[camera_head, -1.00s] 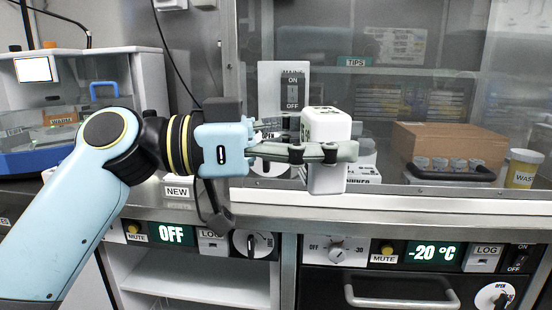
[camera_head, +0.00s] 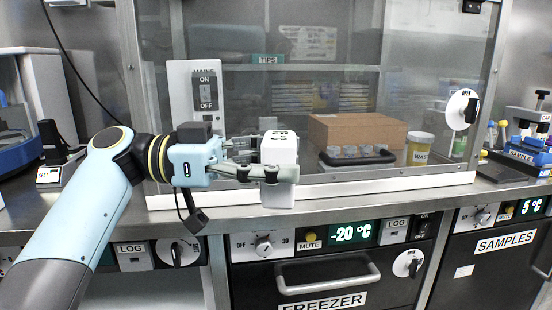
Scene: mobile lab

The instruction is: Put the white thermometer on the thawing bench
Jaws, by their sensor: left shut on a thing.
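A white block-shaped thing (camera_head: 279,149), which I take to be the white thermometer, is held upright in my left gripper (camera_head: 268,173). The gripper's fingers close around its middle, and its top and bottom stick out above and below them. It is in the air in front of the glass-fronted cabinet. My right gripper does not show. I cannot tell any surface here as the thawing bench.
A steel counter (camera_head: 385,204) runs across, with a freezer (camera_head: 322,292) and a samples unit (camera_head: 506,243) below. Behind the glass are a cardboard box (camera_head: 355,130), a black tray (camera_head: 357,159) and a waste cup (camera_head: 419,148). A rack (camera_head: 522,155) stands at the right.

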